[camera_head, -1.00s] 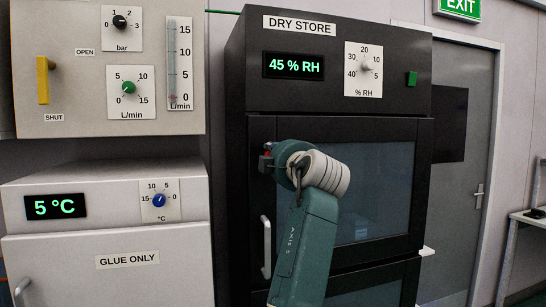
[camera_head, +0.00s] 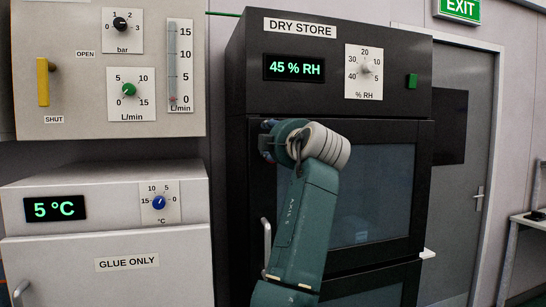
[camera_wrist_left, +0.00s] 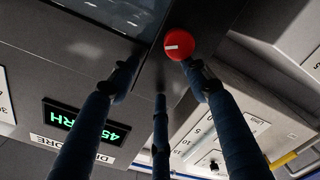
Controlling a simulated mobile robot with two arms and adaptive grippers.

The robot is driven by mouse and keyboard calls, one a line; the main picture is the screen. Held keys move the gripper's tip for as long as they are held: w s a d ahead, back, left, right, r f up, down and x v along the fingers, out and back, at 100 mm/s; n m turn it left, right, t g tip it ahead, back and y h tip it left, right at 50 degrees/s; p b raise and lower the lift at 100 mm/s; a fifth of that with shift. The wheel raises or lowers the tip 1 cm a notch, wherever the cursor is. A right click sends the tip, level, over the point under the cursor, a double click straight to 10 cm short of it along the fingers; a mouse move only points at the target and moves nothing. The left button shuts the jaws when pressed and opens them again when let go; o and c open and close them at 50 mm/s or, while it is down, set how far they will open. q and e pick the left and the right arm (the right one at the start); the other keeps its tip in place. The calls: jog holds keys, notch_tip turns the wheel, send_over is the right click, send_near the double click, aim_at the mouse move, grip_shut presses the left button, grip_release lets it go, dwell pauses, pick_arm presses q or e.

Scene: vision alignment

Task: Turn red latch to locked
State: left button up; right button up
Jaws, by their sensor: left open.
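The red latch (camera_wrist_left: 179,43) is a round red knob with a short white line on its face, on the dark cabinet front beside the door edge in the left wrist view. My left gripper (camera_wrist_left: 160,75) is open, its three dark fingers pointing at the cabinet. One fingertip appears close beside the latch's lower edge; I cannot tell whether it touches. Nothing is between the fingers. In the head view, my left arm covers the latch, and the gripper (camera_head: 267,141) shows only as a small dark part at the door's upper left. My right gripper is not in view.
The dry store cabinet (camera_head: 258,92) has a glass door with a vertical handle (camera_head: 267,240) beside my arm. A grey fridge (camera_head: 110,270) and a gas panel (camera_head: 75,100) stand to the left. A grey door (camera_head: 468,150) is at the right.

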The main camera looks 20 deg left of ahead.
pick_arm(q)
jog(key=r, duration=0.5)
jog(key=shift+w+d, duration=0.1)
jog(key=shift+d, duration=0.1)
jog(key=s+d+f+m+t+y+b, duration=0.1)
jog(key=s+d+f+m+t+b, duration=0.2)
jog(key=f+m, duration=0.35)
jog(key=s+d+f+m+t+y+b, duration=0.1)
jog(key=s+d+f+m, duration=0.1)
jog(key=s+f+m, duration=0.5)
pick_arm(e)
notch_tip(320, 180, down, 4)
pick_arm(q)
jog(key=w+a+r+n+p, duration=0.1)
jog(key=w+a+r+p, duration=0.2)
jog(key=w, duration=0.6)
jog(key=shift+a+p, duration=0.85)
jog(key=shift+a, duration=0.05)
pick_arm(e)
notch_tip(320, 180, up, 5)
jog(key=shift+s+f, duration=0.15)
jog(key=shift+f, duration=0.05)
